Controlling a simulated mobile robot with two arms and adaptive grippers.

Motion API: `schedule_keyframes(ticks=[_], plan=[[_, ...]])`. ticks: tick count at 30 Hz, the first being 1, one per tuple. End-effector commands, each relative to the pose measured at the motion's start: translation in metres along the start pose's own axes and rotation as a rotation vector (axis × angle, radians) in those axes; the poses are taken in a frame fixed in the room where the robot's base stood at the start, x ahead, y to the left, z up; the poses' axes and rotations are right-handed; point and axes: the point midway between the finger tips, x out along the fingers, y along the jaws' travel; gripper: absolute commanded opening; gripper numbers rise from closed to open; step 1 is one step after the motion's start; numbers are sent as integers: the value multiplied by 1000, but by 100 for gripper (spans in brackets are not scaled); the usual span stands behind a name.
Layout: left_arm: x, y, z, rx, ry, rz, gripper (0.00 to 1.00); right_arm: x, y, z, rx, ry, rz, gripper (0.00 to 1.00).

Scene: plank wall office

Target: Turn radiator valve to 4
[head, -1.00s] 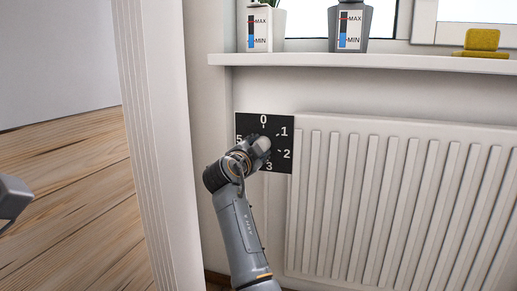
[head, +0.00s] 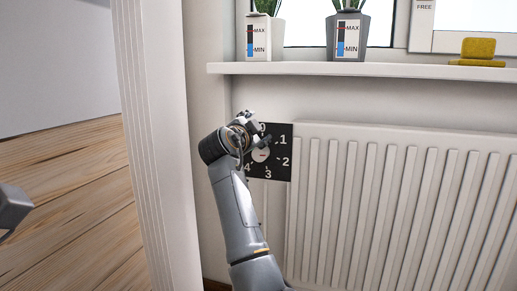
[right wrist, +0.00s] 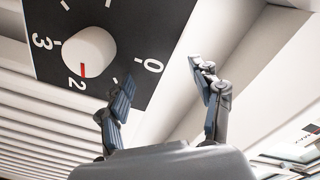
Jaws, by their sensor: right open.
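The radiator valve is a round white knob (head: 261,154) on a black dial plate (head: 284,172) with white numbers, left of the radiator. In the right wrist view the knob (right wrist: 88,52) has a red mark that points at the 2. The 3 and 0 also show there; a finger covers where the 1 is. My right gripper (head: 259,127) is in front of the upper part of the dial, hiding part of it. In the right wrist view my right gripper (right wrist: 163,76) is open and empty, apart from the knob. A grey part, likely of my left gripper (head: 12,208), shows at the left edge.
The white ribbed radiator (head: 400,205) fills the right side. Above it is a window sill (head: 390,70) with two potted plants (head: 258,40) (head: 347,38) and a yellow object (head: 478,50). A white door frame (head: 155,150) stands close on the left.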

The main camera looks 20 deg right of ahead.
Motion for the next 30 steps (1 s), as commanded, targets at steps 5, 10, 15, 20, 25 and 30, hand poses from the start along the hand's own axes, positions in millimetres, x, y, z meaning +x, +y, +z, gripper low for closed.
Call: schedule_keyframes(ticks=[5,10,15,20,25,30], plan=[[0,0,0,0,1,1,40,2,-14,-12,-2,-1,6,64],[0,0,0,0,1,1,40,2,-16,-14,-4,-2,9,64],[0,0,0,0,1,1,40,2,-16,-14,-4,-2,10,64],[1,-2,8,-1,-24,-4,40,3,-15,-15,-69,1,11,65],[-1,-12,43,-7,-144,-30,40,3,-7,-11,-432,14,11,65],[-17,-21,83,-18,-318,-66,40,-6,9,0,-986,28,-1,65]])
